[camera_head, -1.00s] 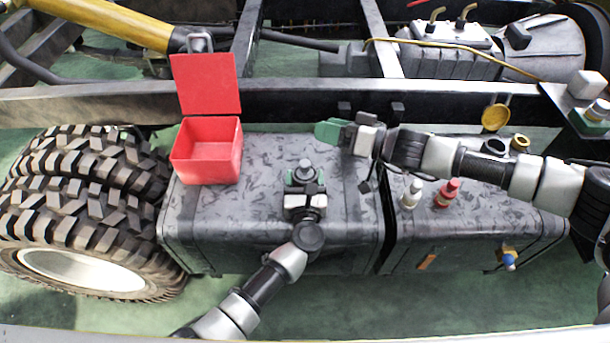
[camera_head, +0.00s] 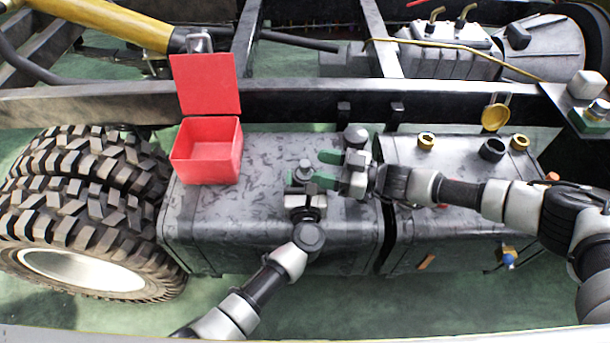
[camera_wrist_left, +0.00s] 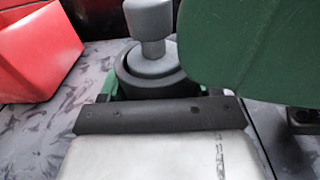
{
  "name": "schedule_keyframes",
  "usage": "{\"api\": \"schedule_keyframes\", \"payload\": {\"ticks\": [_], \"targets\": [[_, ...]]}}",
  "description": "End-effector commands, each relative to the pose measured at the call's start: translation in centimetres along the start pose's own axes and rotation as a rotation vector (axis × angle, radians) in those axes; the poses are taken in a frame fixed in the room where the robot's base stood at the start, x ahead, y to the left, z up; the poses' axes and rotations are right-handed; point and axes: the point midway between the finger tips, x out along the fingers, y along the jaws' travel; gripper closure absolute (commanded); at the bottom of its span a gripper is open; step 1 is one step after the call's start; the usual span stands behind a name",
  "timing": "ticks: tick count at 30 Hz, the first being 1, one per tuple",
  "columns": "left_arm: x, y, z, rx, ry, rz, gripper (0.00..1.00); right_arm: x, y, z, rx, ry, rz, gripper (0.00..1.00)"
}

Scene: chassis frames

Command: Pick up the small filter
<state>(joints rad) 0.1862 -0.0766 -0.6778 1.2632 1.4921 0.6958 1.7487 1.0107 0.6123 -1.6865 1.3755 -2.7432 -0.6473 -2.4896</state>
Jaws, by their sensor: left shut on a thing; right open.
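A small grey filter-like part (camera_head: 303,168) with a narrower round top stands upright between the green fingers of my left gripper (camera_head: 304,181), over the left dark tank. The left gripper is shut on it. In the left wrist view the grey part (camera_wrist_left: 151,55) shows its wide base and knob. My right gripper (camera_head: 329,169) is open and empty, its green fingers pointing left, just right of the grey part. One of its fingers fills the upper right of the left wrist view. Another grey rounded part (camera_head: 356,134) stands behind my right gripper.
An open red box (camera_head: 207,170) with its lid up sits on the left tank (camera_head: 225,230). Yellow (camera_head: 427,140) and black (camera_head: 491,151) caps are on the right tank. Large tyres (camera_head: 80,200) stand left.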

Motion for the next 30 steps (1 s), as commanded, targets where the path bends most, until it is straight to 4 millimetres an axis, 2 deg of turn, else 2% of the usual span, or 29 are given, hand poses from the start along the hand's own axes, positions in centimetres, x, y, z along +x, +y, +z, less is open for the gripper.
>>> {"api": "schedule_keyframes", "payload": {"ticks": [4,12,16,22,23,30], "targets": [[0.0,0.0,0.1,0.0,-0.002,0.0,0.66,1.3,0.0,0.0,0.0,0.0,0.0,0.43],[0.0,0.0,0.1,0.0,-0.002,0.0,0.66,5.6,0.1,0.0,0.001,-0.001,0.002,0.43],[0.0,0.0,0.1,0.0,-0.001,0.001,0.66,6.3,0.1,0.0,0.001,-0.002,0.003,0.43],[0.0,0.0,0.1,0.0,-0.001,0.001,0.66,6.3,0.1,0.0,0.001,-0.002,0.004,0.43],[0.0,0.0,0.1,0.0,-0.001,0.0,0.66,6.3,0.1,0.0,0.001,-0.002,0.004,0.45],[0.0,0.0,0.1,0.0,-0.001,0.0,0.66,6.3,0.1,0.0,0.001,-0.002,0.003,0.82]]}}
